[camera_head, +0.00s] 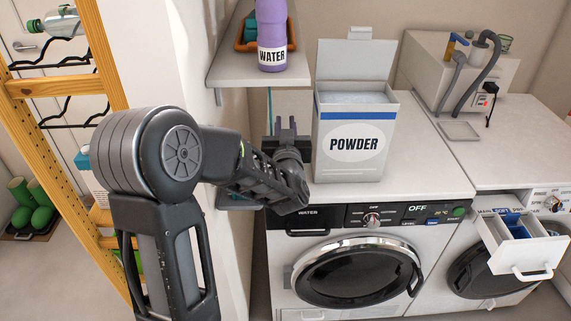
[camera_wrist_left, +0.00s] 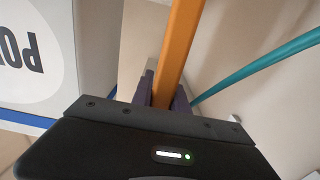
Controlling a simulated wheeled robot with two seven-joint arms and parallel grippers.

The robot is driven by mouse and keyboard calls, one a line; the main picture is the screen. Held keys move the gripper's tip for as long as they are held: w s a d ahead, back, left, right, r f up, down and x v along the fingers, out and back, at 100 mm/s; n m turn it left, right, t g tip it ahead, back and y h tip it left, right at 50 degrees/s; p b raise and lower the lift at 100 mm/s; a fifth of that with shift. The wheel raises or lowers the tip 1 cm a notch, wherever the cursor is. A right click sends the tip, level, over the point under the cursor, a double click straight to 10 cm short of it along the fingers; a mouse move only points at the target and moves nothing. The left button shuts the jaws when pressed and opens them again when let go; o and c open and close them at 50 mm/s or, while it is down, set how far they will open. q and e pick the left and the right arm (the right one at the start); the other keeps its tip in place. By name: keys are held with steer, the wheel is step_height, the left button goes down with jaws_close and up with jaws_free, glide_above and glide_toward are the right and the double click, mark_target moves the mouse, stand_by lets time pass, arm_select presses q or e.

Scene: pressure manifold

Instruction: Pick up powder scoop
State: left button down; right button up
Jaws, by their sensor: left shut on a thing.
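My left gripper (camera_head: 285,130) is beside the left side of the white powder box (camera_head: 354,150), behind my forearm in the head view. In the left wrist view, the gripper fingers (camera_wrist_left: 162,92) are shut on a long, flat orange bar, which looks like the handle of the powder scoop (camera_wrist_left: 181,45). The scoop's far end is out of that view, and I cannot make the scoop out in the head view. The powder box stands upright with its lid open, showing pale powder inside. My right gripper is not in view.
A shelf (camera_head: 258,78) with a purple water bottle (camera_head: 271,30) and an orange tray (camera_head: 246,36) juts out above the gripper. A teal hose (camera_wrist_left: 262,66) runs close by on the right in the wrist view. Washer top (camera_head: 425,165) right of the box is clear.

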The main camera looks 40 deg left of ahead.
arm_select(q)
step_height(320, 180, up, 10)
steer(key=shift+p, duration=0.4)
stand_by(0.3)
stand_by(4.0)
